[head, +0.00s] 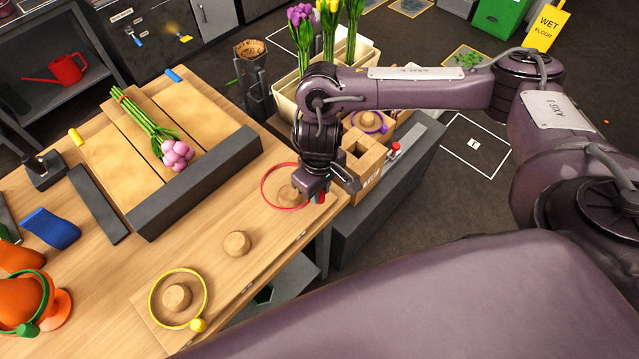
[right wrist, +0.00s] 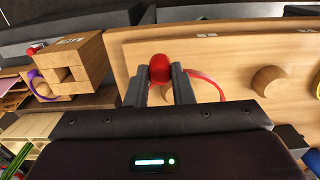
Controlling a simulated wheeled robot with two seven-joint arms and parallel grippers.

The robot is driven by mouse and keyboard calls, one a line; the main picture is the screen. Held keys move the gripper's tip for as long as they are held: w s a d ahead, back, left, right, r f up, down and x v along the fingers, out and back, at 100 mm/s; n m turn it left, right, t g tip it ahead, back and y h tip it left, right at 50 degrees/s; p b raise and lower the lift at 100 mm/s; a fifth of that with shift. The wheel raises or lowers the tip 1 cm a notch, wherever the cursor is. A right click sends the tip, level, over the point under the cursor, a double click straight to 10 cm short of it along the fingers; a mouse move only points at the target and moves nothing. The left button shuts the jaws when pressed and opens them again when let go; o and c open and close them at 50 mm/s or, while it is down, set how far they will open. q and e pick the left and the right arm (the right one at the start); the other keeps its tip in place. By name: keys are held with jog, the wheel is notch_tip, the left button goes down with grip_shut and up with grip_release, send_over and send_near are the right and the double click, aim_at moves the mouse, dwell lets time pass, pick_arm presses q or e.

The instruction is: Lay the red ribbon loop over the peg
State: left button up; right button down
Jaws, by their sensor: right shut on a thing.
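The red ribbon loop (head: 264,177) is a thin ring with a red bead (right wrist: 160,68) on it. My right gripper (head: 314,196) is shut on the bead, near the front edge of the wooden table. In the head view the loop surrounds a round wooden peg (head: 287,194), partly hidden by the gripper. I cannot tell whether the loop rests on the board or hangs just above it. My left gripper is not in view.
A bare peg (head: 237,243) stands nearby. A yellow loop (head: 152,301) encircles another peg, and a purple loop (head: 381,127) lies by a peg beyond wooden blocks (head: 361,164).

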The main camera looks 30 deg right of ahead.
jog(key=shift+f+b, duration=0.5)
jog(key=shift+f, duration=1.7)
jog(key=c, duration=1.2)
grip_release()
jog(key=shift+o, duration=0.2)
jog(key=shift+r, duration=0.15)
jog(key=shift+r, duration=0.35)
notch_tip(320, 180, up, 7)
jog(key=shift+f+p, duration=0.1)
jog(key=shift+p, duration=0.8)
